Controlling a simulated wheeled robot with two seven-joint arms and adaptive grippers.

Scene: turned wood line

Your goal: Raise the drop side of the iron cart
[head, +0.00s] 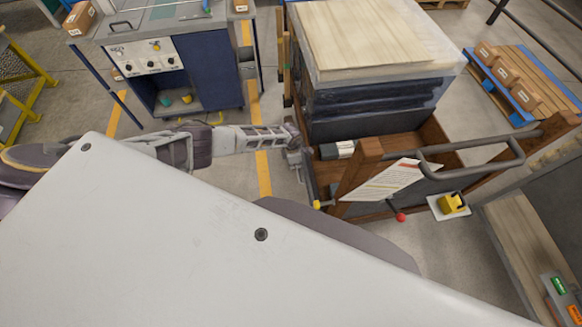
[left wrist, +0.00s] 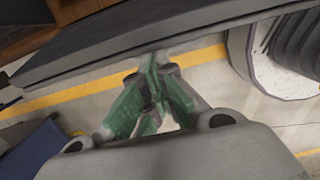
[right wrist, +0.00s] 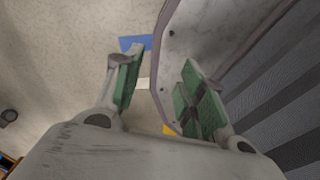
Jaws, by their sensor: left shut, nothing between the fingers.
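The iron cart (head: 372,147) stands right of centre in the head view, with a brown wooden frame and a grey push handle (head: 470,165). My left gripper (head: 297,158) is at the cart's left side. In the left wrist view its green-padded fingers (left wrist: 156,70) are together and empty. Their tips meet or overlap the lower edge of a long dark panel (left wrist: 190,32), which looks like the drop side; whether they touch it is unclear. In the head view that side is a thin dark edge, partly hidden. My right gripper (right wrist: 163,60) is open and empty, away from the cart.
Wrapped boards (head: 365,40) load the cart. A blue control bench (head: 180,60) stands at the back left. A pallet with boxes (head: 525,85) lies at the right. Yellow-lined floor (head: 262,175) is clear left of the cart. My pale body covers the lower left.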

